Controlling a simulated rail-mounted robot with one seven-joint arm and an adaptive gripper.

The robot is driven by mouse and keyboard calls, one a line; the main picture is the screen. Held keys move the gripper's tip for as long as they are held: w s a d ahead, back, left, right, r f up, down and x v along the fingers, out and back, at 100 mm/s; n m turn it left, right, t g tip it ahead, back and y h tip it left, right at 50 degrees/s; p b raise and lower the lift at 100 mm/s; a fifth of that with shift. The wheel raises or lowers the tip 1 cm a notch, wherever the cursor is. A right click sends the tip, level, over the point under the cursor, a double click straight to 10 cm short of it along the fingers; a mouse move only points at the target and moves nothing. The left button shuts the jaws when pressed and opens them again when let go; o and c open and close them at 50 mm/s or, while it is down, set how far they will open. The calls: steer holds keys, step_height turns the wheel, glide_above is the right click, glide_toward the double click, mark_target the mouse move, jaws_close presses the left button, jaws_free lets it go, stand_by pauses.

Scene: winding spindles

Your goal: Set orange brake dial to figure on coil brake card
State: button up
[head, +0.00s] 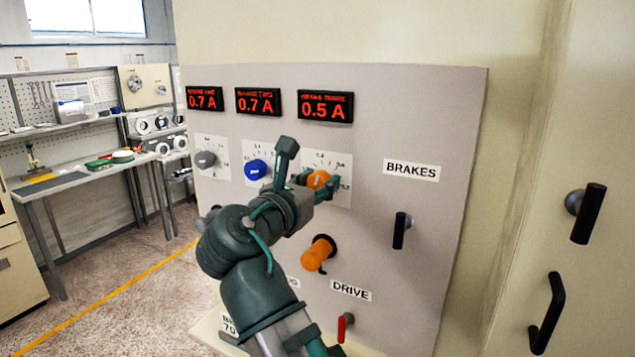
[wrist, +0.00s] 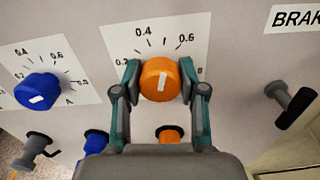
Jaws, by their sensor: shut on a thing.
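The orange brake dial (head: 318,179) is on the grey panel under the right-hand red display (head: 325,107), which reads 0.5 A. My gripper (wrist: 160,84) is shut on the dial, one finger on each side.
A blue dial (head: 255,169) and a grey dial (head: 205,159) sit left of the orange one; their displays read 0.7 A. A black lever (head: 401,231), an orange knob (head: 318,254) and a red lever (head: 345,326) stick out nearby. Cabinet handles (head: 587,213) are at right.

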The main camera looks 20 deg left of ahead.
steer(key=shift+m, duration=0.3)
steer(key=m, duration=0.4)
steer(key=shift+m, duration=0.3)
steer(key=m, duration=0.3)
steer(key=shift+f+m+b, duration=0.1)
steer(key=shift+m+b, duration=0.2)
steer(key=shift+b, duration=0.05)
steer(key=shift+d+m+b, duration=0.1)
steer(key=shift+m+b, duration=0.4)
steer(key=shift+m, duration=0.9)
steer(key=o, duration=1.1)
steer(key=shift+o, duration=0.2)
steer(key=shift+s, duration=0.1)
